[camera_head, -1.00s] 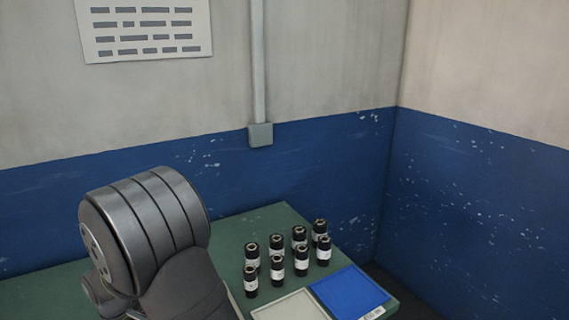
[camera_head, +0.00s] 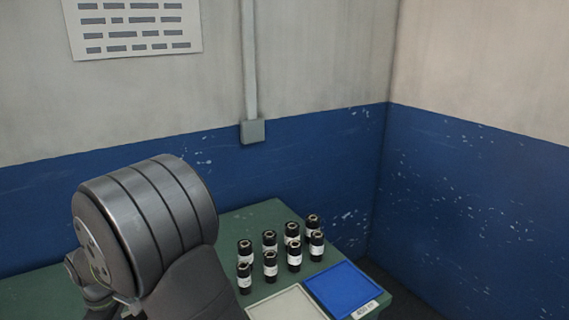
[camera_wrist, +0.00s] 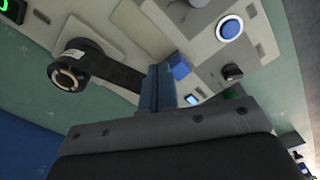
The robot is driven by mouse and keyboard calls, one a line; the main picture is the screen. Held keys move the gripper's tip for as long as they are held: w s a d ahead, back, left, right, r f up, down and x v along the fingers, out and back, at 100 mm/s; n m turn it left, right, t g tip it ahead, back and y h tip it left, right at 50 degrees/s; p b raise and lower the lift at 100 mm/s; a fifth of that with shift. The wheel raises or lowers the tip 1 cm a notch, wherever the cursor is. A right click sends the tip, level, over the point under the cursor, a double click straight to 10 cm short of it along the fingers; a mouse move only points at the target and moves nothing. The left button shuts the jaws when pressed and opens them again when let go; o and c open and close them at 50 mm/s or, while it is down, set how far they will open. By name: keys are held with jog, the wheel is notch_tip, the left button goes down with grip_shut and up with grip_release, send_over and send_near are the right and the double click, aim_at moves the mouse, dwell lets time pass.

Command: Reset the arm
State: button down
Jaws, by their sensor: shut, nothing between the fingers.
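My gripper (camera_wrist: 160,88) shows in the wrist view with its two blue-grey fingers together and nothing between them. It is over a beige machine (camera_wrist: 198,42). A black roll (camera_wrist: 76,70) with a dark band of film sits on the machine to the left of the fingers. In the head view a thick grey part of my arm fills the lower left, and the gripper itself is not visible there.
Several black cylinders with white labels (camera_head: 270,266) stand on the green table (camera_head: 245,222). A blue tray (camera_head: 343,289) and a pale tray (camera_head: 290,305) lie in front. The machine carries a blue button (camera_wrist: 230,29) and a black knob (camera_wrist: 233,72). Walls close off the back and right.

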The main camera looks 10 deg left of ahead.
notch_tip(320, 180, down, 6)
jog(key=shift+f, duration=0.25)
jog(key=w+d, duration=0.6)
jog(key=shift+w+d+r, duration=0.35)
jog(key=shift+r, duration=0.05)
notch_tip(320, 180, up, 4)
jog(key=shift+s+a+f, duration=0.1)
jog(key=shift+a, duration=0.05)
jog(key=shift+r, duration=0.5)
